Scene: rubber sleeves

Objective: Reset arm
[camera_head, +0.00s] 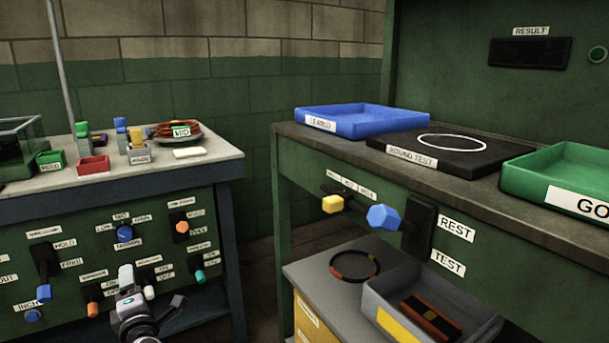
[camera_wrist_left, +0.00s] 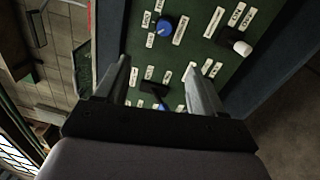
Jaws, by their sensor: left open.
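My left gripper (camera_head: 152,298) is low in the head view, in front of the green control panel (camera_head: 70,262) under the left bench. In the left wrist view its two fingers (camera_wrist_left: 156,68) stand wide apart with nothing between them. Beyond the fingers, that view shows the panel with white labels, a blue knob (camera_wrist_left: 164,26), a white knob (camera_wrist_left: 241,47) and a blue-tipped lever (camera_wrist_left: 162,105). The fingers appear apart from the panel, though the exact gap is hard to tell. My right gripper is in neither view.
The left bench top (camera_head: 215,150) holds red and green trays and small fixtures. The right bench carries a blue tray (camera_head: 362,121), a black round-test plate (camera_head: 443,146) and a green tray (camera_head: 570,168). Below, a grey bin (camera_head: 480,328) and a dark ring (camera_head: 355,264) stand on a shelf.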

